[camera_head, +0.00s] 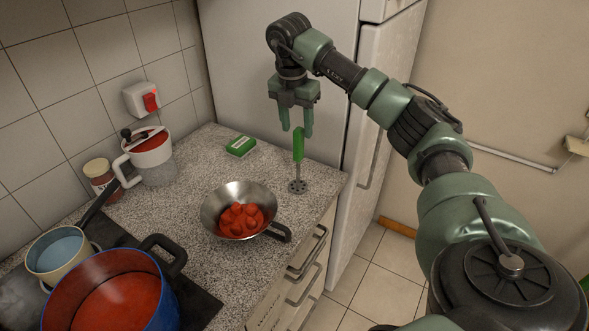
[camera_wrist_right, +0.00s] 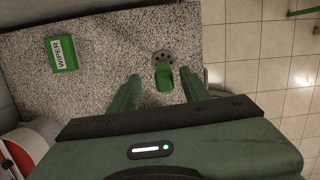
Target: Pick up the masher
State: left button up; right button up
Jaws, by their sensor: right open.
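The masher (camera_head: 298,147) stands upright on the speckled counter, with a green handle on top and a round perforated metal head at the bottom. In the right wrist view the masher (camera_wrist_right: 164,79) shows from above, its green handle lying between the fingers in the picture. My right gripper (camera_head: 296,132) is open and empty, pointing down above the masher. Its fingertips are about level with the top of the handle in the head view; I cannot tell whether they touch it. The right gripper (camera_wrist_right: 160,84) also shows in the wrist view. My left gripper is not in view.
A green box (camera_head: 241,146) lies left of the masher. A metal pan (camera_head: 212,206) with red pieces stands in front. A blue pot (camera_head: 160,287), a cream pot (camera_head: 40,262), a white container (camera_head: 157,170) and a jar (camera_head: 98,172) are further left. The fridge (camera_head: 340,90) rises close behind.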

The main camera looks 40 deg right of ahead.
aim_at(299, 145)
jog(key=shift+d+f, duration=0.1)
jog(key=shift+f, duration=0.4)
jog(key=shift+s+f+p, duration=0.15)
jog(key=shift+f+p, duration=0.2)
jog(key=f+p, duration=0.2)
jog(key=f, duration=0.2)
jog(key=shift+d+f, duration=0.2)
jog(key=shift+f, duration=0.25)
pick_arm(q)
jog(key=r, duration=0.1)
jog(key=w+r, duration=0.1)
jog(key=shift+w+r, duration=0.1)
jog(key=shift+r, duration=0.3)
pick_arm(e)
grip_shut()
